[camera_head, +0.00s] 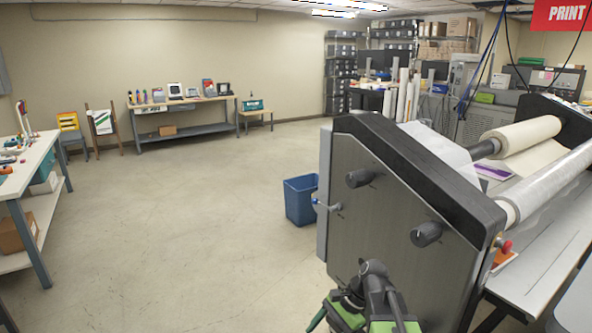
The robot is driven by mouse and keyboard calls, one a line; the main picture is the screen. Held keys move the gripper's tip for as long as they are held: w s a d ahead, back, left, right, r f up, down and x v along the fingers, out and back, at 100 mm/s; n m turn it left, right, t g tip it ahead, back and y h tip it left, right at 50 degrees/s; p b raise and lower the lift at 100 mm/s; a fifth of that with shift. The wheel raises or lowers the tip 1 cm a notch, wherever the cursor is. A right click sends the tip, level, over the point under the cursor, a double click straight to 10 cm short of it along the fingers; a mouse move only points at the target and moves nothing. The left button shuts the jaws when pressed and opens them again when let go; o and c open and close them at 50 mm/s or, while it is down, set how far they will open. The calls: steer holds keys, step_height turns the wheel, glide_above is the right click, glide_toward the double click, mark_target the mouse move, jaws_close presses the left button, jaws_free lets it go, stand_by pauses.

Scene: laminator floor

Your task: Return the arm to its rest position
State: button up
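My arm (374,290), dark grey with green parts, shows at the bottom edge, right of the middle. It is in front of the lower side panel of the laminator (385,215). Its lower parts are cut off by the frame edge. I cannot make out two fingertips, or anything held, so the gripper's opening is unclear. I cannot tell whether the arm touches the panel or only overlaps it in the picture.
The laminator fills the right side, with black knobs (426,234) and a lever (325,205) on its near panel. A blue bin (300,200) stands left of it. A workbench (25,180) is at far left. The floor (180,230) between is clear.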

steer(key=s+d+f+n+t+h, duration=0.1)
steer(key=d+f+n+h, duration=0.3)
steer(key=d+n, duration=0.5)
steer(key=shift+s+d+n+t+h, duration=0.25)
steer(key=shift+n+h, duration=0.35)
steer(key=shift+h, duration=0.6)
steer(key=shift+a, duration=0.1)
stand_by(1.5)
steer(key=shift+d, duration=0.4)
steer(key=shift+d, duration=0.1)
